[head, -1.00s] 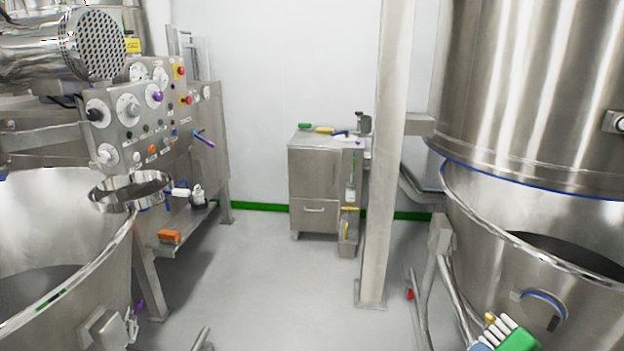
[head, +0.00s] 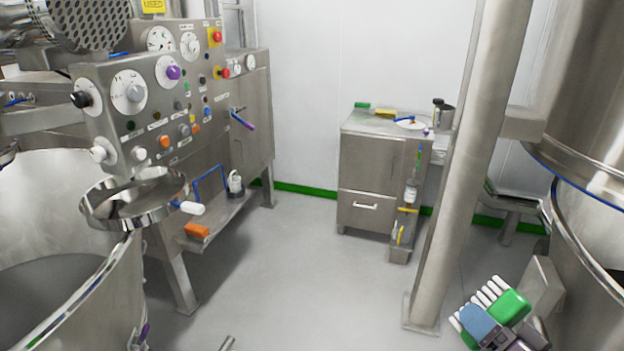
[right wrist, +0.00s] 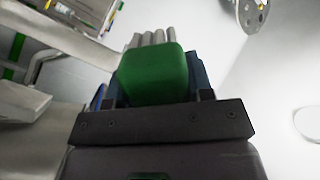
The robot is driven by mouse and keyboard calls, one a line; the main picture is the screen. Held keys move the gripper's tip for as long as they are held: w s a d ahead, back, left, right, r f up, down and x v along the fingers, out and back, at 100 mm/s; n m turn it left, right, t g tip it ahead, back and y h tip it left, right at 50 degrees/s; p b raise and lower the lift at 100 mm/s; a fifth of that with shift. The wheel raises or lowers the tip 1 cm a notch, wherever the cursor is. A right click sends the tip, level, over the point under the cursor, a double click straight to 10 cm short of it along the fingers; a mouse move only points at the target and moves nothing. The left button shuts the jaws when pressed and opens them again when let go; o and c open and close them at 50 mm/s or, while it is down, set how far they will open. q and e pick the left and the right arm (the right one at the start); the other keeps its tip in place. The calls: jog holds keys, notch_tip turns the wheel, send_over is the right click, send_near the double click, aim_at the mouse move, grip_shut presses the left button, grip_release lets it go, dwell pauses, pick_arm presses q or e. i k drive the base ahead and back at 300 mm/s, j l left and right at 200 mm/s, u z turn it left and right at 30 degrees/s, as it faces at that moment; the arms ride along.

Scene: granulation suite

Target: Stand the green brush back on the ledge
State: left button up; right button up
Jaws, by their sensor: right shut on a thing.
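The green brush (head: 511,306), a green block with several pale bristle tufts, is in my right gripper (head: 490,326) at the lower right of the head view. In the right wrist view, the green block (right wrist: 155,74) sits between the fingers of that gripper (right wrist: 157,88), bristles pointing away from the palm. The gripper is shut on it, held up in the air. A low steel ledge (head: 222,216) runs under the control panel at left, well apart from the brush. I cannot tell whether this is the named ledge. My left gripper is out of view.
A steel cabinet (head: 366,183) stands at the back. A steel post (head: 455,180) and a large vessel (head: 590,265) are near my right gripper. The middle floor (head: 310,285) is clear.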

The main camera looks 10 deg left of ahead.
aim_at(220, 208)
jog(key=i+j+z, duration=0.15)
jog(key=i, duration=0.95)
jog(key=i+l+u, duration=0.2)
jog(key=i, duration=0.25)
jog(key=i+l+u, duration=0.2)
jog(key=i, duration=0.25)
jog(key=i+u, duration=0.2)
jog(key=u, duration=0.25)
jog(key=i+l+u, duration=0.15)
jog(key=u, duration=0.35)
jog(key=i+l+u, duration=0.15)
jog(key=u, duration=0.3)
jog(key=i+l+u, duration=0.15)
jog(key=u, duration=0.35)
jog(key=i+l+u, duration=0.2)
jog(key=l+u, duration=0.25)
jog(key=l, duration=0.15)
jog(key=k, duration=0.05)
